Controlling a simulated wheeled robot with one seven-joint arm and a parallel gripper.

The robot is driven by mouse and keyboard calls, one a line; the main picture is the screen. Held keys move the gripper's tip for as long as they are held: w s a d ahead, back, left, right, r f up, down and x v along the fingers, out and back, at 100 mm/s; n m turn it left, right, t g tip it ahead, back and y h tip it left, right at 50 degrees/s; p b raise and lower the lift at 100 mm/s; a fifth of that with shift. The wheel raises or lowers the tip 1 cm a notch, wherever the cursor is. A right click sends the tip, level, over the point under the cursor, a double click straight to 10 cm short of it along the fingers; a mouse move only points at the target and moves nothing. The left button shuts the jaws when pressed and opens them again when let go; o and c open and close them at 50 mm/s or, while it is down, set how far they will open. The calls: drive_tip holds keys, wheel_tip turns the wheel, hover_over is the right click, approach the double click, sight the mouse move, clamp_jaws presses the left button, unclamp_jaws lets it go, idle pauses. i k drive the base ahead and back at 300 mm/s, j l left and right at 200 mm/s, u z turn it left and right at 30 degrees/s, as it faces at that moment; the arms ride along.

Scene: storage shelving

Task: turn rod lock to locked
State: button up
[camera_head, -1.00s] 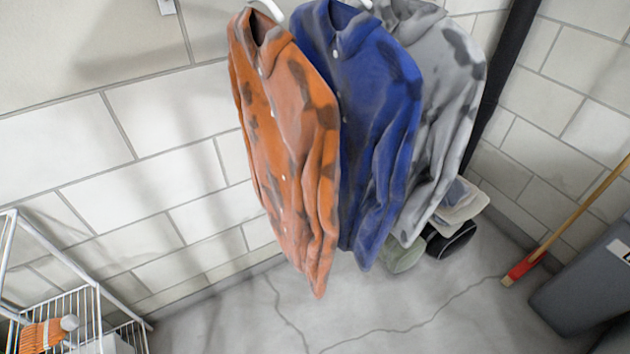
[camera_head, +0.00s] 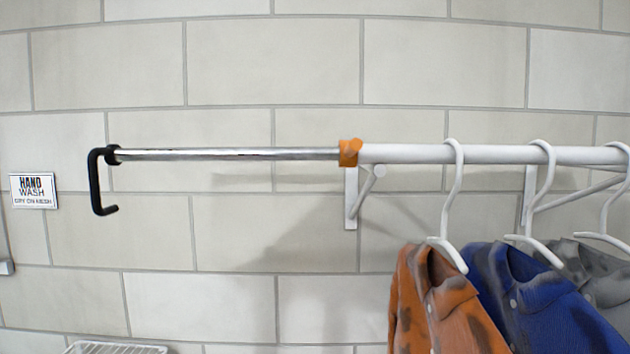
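The rod lock is probably the orange collar (camera_head: 349,153) where the thin chrome rod (camera_head: 230,154) meets the thicker white rod (camera_head: 410,154). The chrome rod extends left from the collar and ends in a black hook-shaped handle (camera_head: 96,180) that hangs down. The frames do not show clearly whether the collar is locked. My gripper is not in view.
White brackets (camera_head: 352,200) hold the white rod to the block wall (camera_head: 230,235). An orange shirt (camera_head: 440,305), a blue shirt (camera_head: 530,300) and a grey shirt hang at right. A hand wash sign (camera_head: 33,191) is at left. A white wire rack (camera_head: 115,348) shows at the bottom.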

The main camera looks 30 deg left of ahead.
sight(349, 148)
drive_tip(key=u, duration=0.85)
